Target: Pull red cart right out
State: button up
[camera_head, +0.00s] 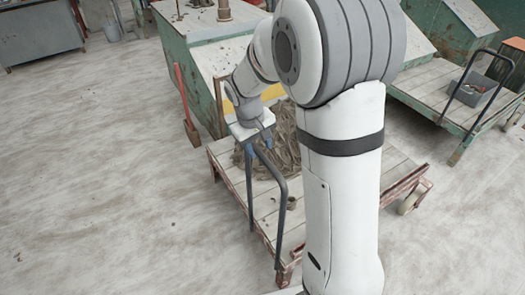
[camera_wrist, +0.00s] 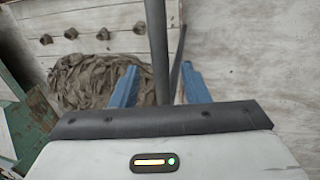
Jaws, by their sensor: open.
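The red cart (camera_head: 223,163) is a low wooden platform with worn red edges, in the middle of the head view, partly hidden behind my arm. Its dark push handle (camera_head: 281,210) rises at the near left end. A heap of grey-brown clay trimmings (camera_head: 284,150) lies on the deck; it also shows in the wrist view (camera_wrist: 80,82). My gripper (camera_head: 262,146) is at the top of the handle. In the wrist view the two blue fingers of my gripper (camera_wrist: 160,85) are apart, with the dark handle bar (camera_wrist: 158,50) between them. I cannot tell whether a finger touches it.
A green machine (camera_head: 205,75) stands right behind the cart. A red-handled shovel (camera_head: 184,108) leans near its left side. Another cart with a grey bin (camera_head: 477,88) stands at the right back. The floor (camera_head: 90,190) to the left is clear.

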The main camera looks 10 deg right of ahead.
jog(key=shift+d+f, duration=0.15)
jog(key=shift+f, duration=0.5)
jog(key=shift+d+f, duration=0.15)
jog(key=shift+f, duration=0.5)
jog(key=shift+c, duration=0.4)
jog(key=shift+w, duration=0.1)
grip_shut()
